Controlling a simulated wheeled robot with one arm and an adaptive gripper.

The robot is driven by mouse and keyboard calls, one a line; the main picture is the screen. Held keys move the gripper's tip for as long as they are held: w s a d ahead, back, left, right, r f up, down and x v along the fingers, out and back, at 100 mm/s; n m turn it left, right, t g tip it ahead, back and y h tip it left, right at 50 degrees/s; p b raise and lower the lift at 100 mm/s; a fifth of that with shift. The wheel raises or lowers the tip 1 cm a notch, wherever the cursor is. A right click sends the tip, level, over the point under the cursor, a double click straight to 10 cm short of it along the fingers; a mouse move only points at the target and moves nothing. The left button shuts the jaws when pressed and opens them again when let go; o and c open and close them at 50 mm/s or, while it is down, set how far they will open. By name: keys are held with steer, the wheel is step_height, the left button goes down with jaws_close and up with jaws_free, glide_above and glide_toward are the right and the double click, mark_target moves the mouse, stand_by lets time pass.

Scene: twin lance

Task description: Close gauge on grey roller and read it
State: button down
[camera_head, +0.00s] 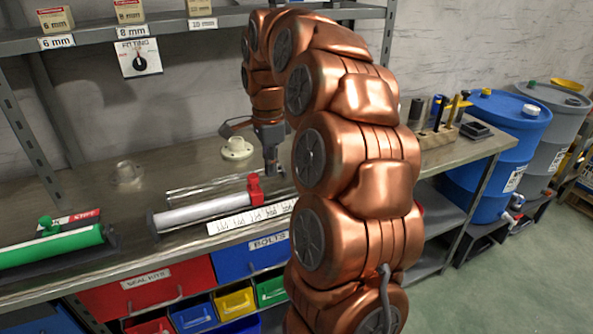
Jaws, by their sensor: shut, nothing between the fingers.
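The grey roller (205,212) lies on the workbench in a low holder. A red gauge slider (256,188) stands at its right end; I cannot tell whether it touches the roller. A white scale strip (240,218) with printed marks runs along the front of the holder, too small to read. My gripper (272,168) is shut and points down just right of and behind the red slider. Nothing shows between its fingers. My copper arm covers part of the bench to the right.
A green roller (50,247) with a green knob lies at the left. White flanged fitting (236,148) and metal fitting (127,174) stand behind the grey roller. A shelf (210,30) with labelled boxes hangs above. Coloured bins are below; a blue drum (497,140) stands at the right.

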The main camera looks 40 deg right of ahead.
step_height(320, 180, up, 6)
steer(key=p, duration=0.1)
steer(key=shift+r+p, duration=0.15)
steer(key=shift+p, duration=0.15)
stand_by(0.6)
steer(key=s+a+f+n+g+p, duration=0.15)
steer(key=s+a+n+p, duration=0.35)
steer(key=s+a+n, duration=1.3)
steer(key=s+a+f+n+p, duration=0.2)
steer(key=s+a+f+n, duration=0.1)
steer(key=s, duration=0.6)
step_height(320, 180, down, 2)
steer(key=shift+s+a+n, duration=0.15)
steer(key=shift+a+n, duration=0.25)
steer(key=shift+a, duration=0.15)
steer(key=shift+d, duration=0.15)
